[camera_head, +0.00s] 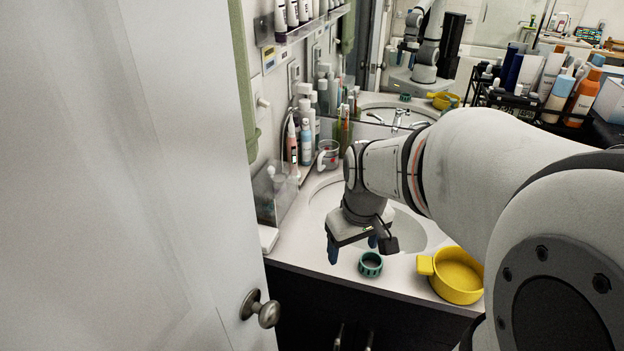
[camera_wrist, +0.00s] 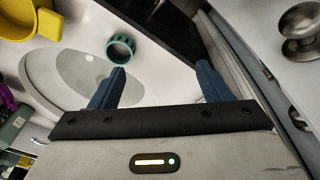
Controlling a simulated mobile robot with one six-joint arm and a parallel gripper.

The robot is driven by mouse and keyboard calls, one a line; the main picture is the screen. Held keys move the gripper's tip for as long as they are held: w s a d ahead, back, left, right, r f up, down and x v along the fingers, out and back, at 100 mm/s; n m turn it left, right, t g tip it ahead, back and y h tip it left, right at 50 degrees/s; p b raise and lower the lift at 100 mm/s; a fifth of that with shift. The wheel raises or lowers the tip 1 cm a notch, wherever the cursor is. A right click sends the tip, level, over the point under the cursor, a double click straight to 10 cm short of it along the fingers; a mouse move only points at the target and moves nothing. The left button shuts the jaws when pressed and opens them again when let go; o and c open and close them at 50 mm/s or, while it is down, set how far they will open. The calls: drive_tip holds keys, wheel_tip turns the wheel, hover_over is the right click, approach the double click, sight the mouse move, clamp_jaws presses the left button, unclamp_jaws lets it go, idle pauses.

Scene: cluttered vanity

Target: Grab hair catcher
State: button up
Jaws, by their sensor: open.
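The hair catcher is most likely the small teal ring (camera_head: 371,265) lying on the white counter at the front edge of the sink. It also shows in the wrist view (camera_wrist: 121,47), beyond the left finger and apart from it. My gripper (camera_head: 354,246) is open and empty, with its blue fingers pointing down over the front of the sink, to the left of the ring and close to it. In the wrist view both fingers of my gripper (camera_wrist: 161,80) are apart with nothing between them.
A yellow pot (camera_head: 457,276) stands on the counter just right of the ring. A white door (camera_head: 120,180) with a round knob (camera_head: 261,309) is on the left. A clear box (camera_head: 276,192), a glass mug (camera_head: 328,154) and several bottles line the left wall.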

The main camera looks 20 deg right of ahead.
sight(369, 266)
drive_tip(key=shift+o, duration=0.5)
drive_tip(key=w+d+f+n+g+p, duration=0.1)
drive_tip(key=w+d+f+n+p, duration=0.1)
drive_tip(key=w+d+f, duration=0.4)
drive_tip(key=w+d, duration=0.1)
drive_tip(key=d, duration=0.1)
drive_tip(key=shift+w+d+f+g, duration=0.15)
drive_tip(key=shift+d+f+g, duration=0.1)
drive_tip(key=shift+d+g, duration=0.1)
drive_tip(key=shift+n, duration=0.3)
drive_tip(key=f, duration=0.4)
drive_tip(key=f+p, duration=0.1)
drive_tip(key=f, duration=0.2)
drive_tip(key=shift+s+a, duration=0.3)
drive_tip(key=shift+s, duration=0.05)
drive_tip(key=shift+f, duration=0.45)
drive_tip(key=shift+c, duration=0.6)
drive_tip(key=c, duration=0.9)
